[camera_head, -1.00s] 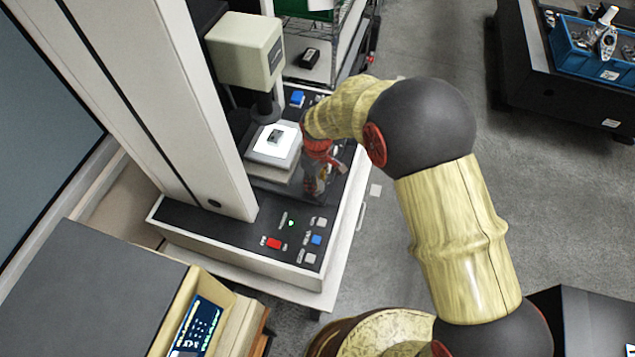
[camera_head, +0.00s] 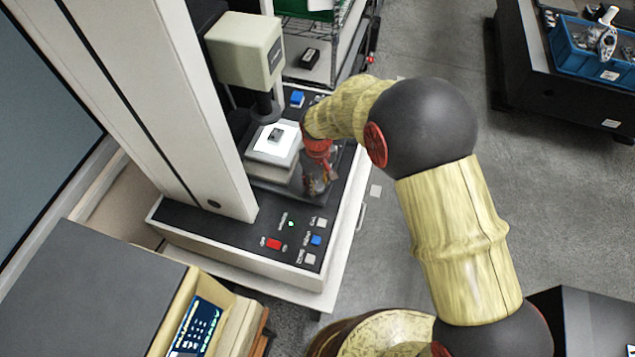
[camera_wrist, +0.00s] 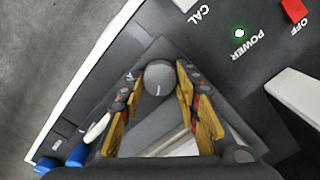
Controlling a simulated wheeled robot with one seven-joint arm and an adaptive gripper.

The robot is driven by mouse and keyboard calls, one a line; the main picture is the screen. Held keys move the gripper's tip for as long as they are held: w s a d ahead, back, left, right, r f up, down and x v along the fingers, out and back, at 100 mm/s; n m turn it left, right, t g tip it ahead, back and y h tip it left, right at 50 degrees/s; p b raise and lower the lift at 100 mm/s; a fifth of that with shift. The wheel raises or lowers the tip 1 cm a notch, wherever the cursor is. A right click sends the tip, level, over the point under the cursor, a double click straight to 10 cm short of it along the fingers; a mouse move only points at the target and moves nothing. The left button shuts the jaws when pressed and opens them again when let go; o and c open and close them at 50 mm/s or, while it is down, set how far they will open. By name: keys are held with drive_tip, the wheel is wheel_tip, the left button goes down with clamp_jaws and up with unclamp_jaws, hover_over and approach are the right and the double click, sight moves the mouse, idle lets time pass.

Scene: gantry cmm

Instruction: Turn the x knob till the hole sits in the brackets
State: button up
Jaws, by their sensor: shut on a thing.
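A grey round knob (camera_wrist: 159,78) stands between my gripper's fingers in the wrist view. My gripper (camera_wrist: 158,88) is shut on this knob, its yellow-sided fingers on either side. In the head view my gripper (camera_head: 320,184) points down at the machine's dark base, right of the stage. The stage (camera_head: 270,172) carries a bright white plate (camera_head: 264,149) with a small dark part (camera_head: 275,134) on it, under the measuring head (camera_head: 245,50). A blue screen (camera_head: 200,326) is at lower left. Its hole and bracket marks are too small to make out.
A red OFF button (camera_head: 272,243) and several grey and blue buttons sit on the base's front panel. A green POWER light (camera_wrist: 239,33) is lit. The thick white column (camera_head: 150,90) stands left of the stage. Grey floor is open to the right.

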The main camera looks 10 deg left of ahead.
sight(318, 185)
drive_tip(key=o, duration=1)
drive_tip(key=shift+o, duration=0.8)
drive_tip(key=shift+r, duration=0.1)
wheel_tip(318, 185, up, 12)
